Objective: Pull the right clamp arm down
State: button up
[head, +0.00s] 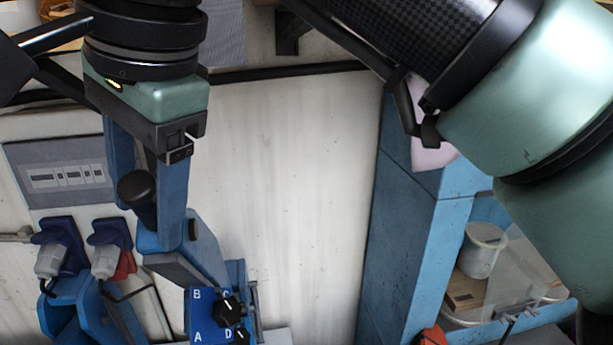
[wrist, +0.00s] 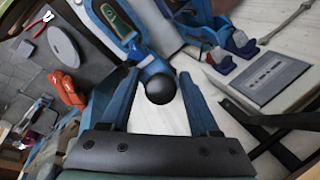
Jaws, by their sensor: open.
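The clamp arm (head: 205,245) is a blue link with a black knob (head: 137,187) at its upper end. In the wrist view the round black knob (wrist: 160,88) sits in the middle. My gripper (head: 147,215) has blue fingers pointing down and is open, with the knob between them. In the wrist view my gripper's fingers (wrist: 158,78) stand on both sides of the knob, with a visible gap on each side. Part of the clamp arm is hidden behind the near finger in the head view. Only one clamp knob shows.
A blue control panel (head: 203,318) with black dials lies below the clamp arm. Two blue wall sockets with plugs (head: 105,262) are at left, under a grey switch plate (head: 68,178). A blue shelf unit (head: 412,240) stands at right. The pale wall between is bare.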

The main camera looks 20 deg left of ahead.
grip_shut()
dwell(1.3)
